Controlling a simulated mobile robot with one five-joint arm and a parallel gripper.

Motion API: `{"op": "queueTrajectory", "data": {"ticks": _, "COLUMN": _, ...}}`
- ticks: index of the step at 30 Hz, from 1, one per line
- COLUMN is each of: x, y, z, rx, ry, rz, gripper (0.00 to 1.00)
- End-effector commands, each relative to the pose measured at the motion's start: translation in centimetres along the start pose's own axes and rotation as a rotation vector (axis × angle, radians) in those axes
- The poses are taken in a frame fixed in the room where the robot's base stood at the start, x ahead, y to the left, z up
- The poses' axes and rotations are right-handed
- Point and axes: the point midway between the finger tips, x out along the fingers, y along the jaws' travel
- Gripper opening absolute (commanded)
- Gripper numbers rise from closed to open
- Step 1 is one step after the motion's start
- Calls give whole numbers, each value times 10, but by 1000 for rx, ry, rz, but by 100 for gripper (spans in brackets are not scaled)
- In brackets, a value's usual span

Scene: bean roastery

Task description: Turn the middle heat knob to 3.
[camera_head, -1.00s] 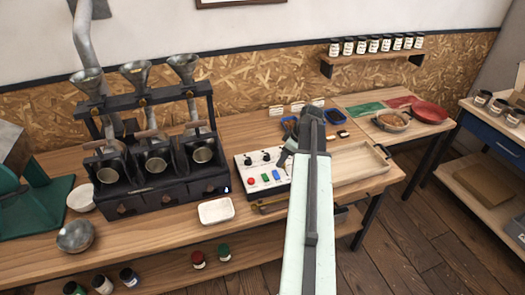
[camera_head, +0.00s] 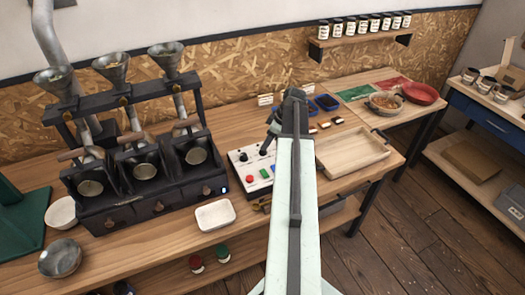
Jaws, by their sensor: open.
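The white control panel (camera_head: 239,166) stands on the bench, just right of the roaster. My forearm hides the panel's right side.
The black roaster (camera_head: 150,204) with several funnels stands left of the panel. A white tray (camera_head: 215,215) lies in front of it. A wooden tray (camera_head: 352,152) and blue trays (camera_head: 327,102) lie to the right. Small labelled cards (camera_head: 266,99) stand behind the panel.

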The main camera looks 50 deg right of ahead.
Motion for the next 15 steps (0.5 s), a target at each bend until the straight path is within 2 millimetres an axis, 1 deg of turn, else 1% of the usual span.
{"op": "queueTrajectory", "data": {"ticks": 1, "x": 18, "y": 0, "z": 3, "rx": -1, "ry": 0, "rz": 0, "gripper": 52}}
{"op": "queueTrajectory", "data": {"ticks": 3, "x": 32, "y": 0, "z": 3, "rx": -1, "ry": 0, "rz": 0, "gripper": 52}}
{"op": "queueTrajectory", "data": {"ticks": 6, "x": 46, "y": 0, "z": 2, "rx": -1, "ry": 0, "rz": -1, "gripper": 52}}
{"op": "queueTrajectory", "data": {"ticks": 9, "x": 50, "y": 0, "z": 1, "rx": -1, "ry": 0, "rz": -1, "gripper": 52}}
{"op": "queueTrajectory", "data": {"ticks": 15, "x": 48, "y": -1, "z": -1, "rx": -1, "ry": 0, "rz": -1, "gripper": 52}}
